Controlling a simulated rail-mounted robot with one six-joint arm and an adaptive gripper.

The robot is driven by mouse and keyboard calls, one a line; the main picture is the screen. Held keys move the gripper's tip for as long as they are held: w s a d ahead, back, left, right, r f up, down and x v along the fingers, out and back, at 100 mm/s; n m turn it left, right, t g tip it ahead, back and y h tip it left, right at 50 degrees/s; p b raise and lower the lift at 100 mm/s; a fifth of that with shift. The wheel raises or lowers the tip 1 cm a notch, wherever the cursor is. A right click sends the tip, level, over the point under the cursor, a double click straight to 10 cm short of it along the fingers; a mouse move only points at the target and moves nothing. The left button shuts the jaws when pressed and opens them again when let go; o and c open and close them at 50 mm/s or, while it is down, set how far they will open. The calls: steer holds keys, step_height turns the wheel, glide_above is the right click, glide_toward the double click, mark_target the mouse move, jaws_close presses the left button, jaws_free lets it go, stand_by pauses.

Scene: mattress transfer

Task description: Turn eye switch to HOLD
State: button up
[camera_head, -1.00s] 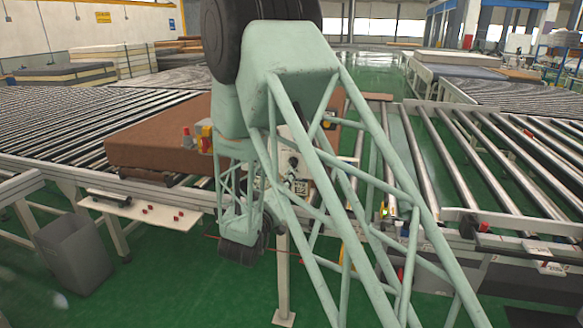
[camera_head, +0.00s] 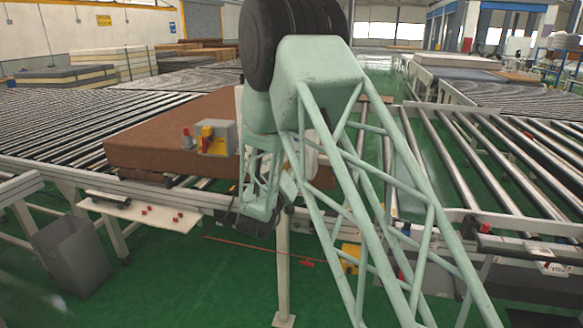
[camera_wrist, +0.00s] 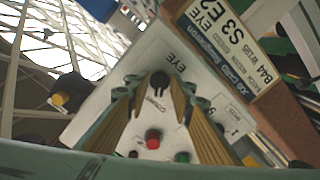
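In the wrist view, a white control panel (camera_wrist: 120,72) carries the printed word EYE and a black rotary switch (camera_wrist: 160,81). The panel appears turned in this view. My gripper (camera_wrist: 153,88) is open, its two tan-padded fingers on either side of the switch; contact cannot be told. The switch's pointer setting and a HOLD mark cannot be read. A red button (camera_wrist: 153,139) and a green button (camera_wrist: 182,157) lie between the fingers, lower in the picture. In the head view, my arm hides most of the panel, and the fingers cannot be made out.
Roller conveyors (camera_head: 500,150) spread to both sides. A grey bin (camera_head: 72,255) stands on the green floor at left. In the wrist view, another black control (camera_wrist: 70,92) sits left of the panel.

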steer(key=shift+c, duration=0.6)
jaws_close()
steer(key=shift+f+m+b, duration=0.1)
steer(key=shift+m+b, duration=0.5)
steer(key=shift+b, duration=0.15)
steer(key=m+b, duration=0.3)
steer(key=m, duration=0.9)
steer(key=shift+m, duration=0.5)
